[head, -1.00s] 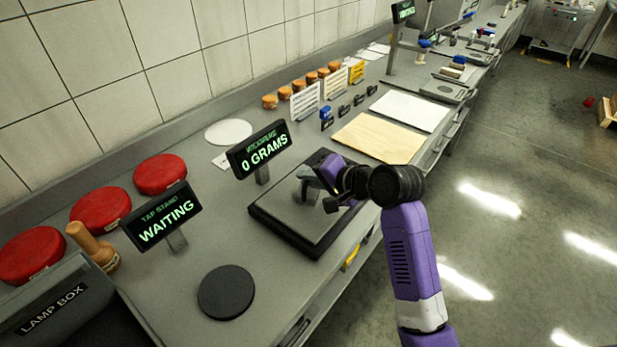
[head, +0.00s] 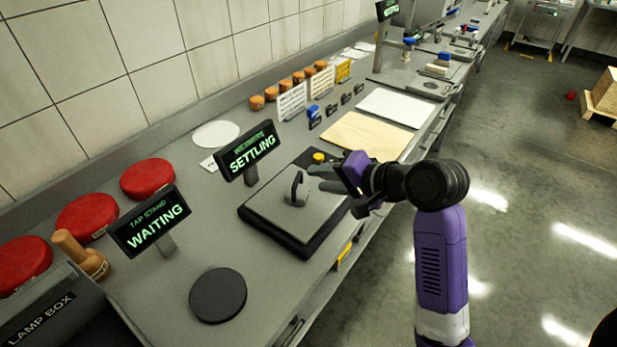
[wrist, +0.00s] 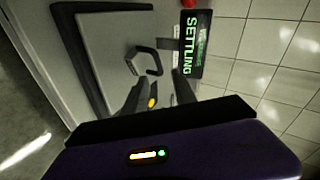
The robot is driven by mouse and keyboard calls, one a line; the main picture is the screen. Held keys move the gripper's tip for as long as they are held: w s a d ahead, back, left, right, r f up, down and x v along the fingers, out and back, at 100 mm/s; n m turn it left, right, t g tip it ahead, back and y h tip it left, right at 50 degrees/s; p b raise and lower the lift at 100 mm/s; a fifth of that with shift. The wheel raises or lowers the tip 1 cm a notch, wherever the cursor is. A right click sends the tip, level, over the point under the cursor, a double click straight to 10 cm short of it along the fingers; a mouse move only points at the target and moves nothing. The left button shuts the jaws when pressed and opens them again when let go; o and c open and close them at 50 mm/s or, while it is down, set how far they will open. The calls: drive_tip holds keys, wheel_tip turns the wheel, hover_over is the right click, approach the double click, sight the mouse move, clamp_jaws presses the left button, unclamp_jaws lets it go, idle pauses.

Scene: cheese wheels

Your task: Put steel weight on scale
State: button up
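The steel weight (head: 296,191), with a dark looped handle, stands on the plate of the scale (head: 262,228). The display (head: 250,153) behind the scale reads SETTLING. My gripper (head: 322,179) is just to the right of the weight, above the scale's right side, and apart from it. In the wrist view the two fingers (wrist: 160,92) are spread with nothing between them. The weight's handle (wrist: 146,61) shows beyond the fingertips, and the scale plate (wrist: 108,45) lies around it. The weight's base is hard to make out.
A black round pad (head: 218,295) lies in front of the tap stand sign (head: 150,221), which reads WAITING. Red cheese wheels (head: 88,217) and a wooden mallet (head: 80,255) are at the left. A wooden board (head: 365,136) lies beyond the scale. A yellow knob (head: 318,157) is near my fingers.

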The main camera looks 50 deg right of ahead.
drive_tip(key=s+a+f+n+h, duration=0.2)
drive_tip(key=s+a+f+n, duration=0.4)
drive_tip(key=s+a+f, duration=0.5)
drive_tip(key=s+a+r+n+t+y, duration=0.1)
drive_tip(key=s+a+r+n, duration=0.1)
drive_tip(key=s+a+n, duration=0.3)
drive_tip(key=s+a+r+n+t+y, duration=0.1)
drive_tip(key=s+a+r+n+t, duration=0.1)
drive_tip(key=s+a+n, duration=0.3)
drive_tip(key=s+a+r, duration=0.1)
drive_tip(key=s, duration=0.2)
drive_tip(key=shift+s+r+y, duration=0.25)
drive_tip(key=shift+s+y, duration=0.05)
drive_tip(key=shift+y, duration=0.1)
idle(1.1)
